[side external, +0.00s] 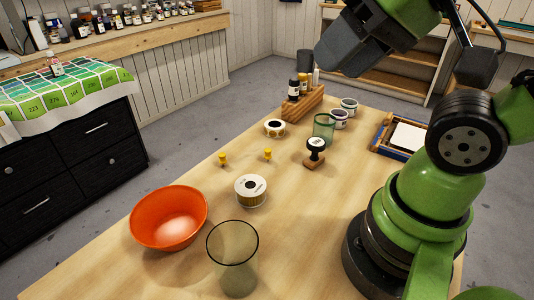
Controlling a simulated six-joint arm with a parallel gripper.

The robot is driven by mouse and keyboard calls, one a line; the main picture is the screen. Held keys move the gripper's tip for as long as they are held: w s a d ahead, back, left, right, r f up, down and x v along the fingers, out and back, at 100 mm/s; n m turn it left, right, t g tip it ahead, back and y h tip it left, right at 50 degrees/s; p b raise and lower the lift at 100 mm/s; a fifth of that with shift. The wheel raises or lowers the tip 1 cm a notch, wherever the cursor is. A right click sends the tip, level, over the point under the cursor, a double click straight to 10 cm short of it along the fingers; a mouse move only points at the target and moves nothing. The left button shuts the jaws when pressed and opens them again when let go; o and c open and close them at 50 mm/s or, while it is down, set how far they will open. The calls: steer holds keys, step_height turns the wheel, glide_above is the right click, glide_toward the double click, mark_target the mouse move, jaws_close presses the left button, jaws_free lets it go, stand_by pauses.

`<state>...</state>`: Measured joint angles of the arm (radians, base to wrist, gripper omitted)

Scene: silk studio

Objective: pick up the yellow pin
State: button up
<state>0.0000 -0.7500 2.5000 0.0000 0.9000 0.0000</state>
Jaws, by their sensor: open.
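Two small yellow pins stand on the wooden table in the side external view. One yellow pin (223,159) is on the left, near the table's far-left edge. The other yellow pin (267,155) is a little to its right. I cannot tell which of the two the task means. My gripper (338,45) is at the top of the view, raised above the table and well away from both pins. Its jaws are open, with nothing seen between them.
Around the pins are an orange bowl (150,218), a clear glass (233,245), a white-topped spool (250,188), another spool (275,127), a stamp (315,148) and a green glass (324,126). A wooden rack (302,104) with bottles stands behind. Bare table surrounds the pins.

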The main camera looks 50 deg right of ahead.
steer(key=shift+o, duration=0.7)
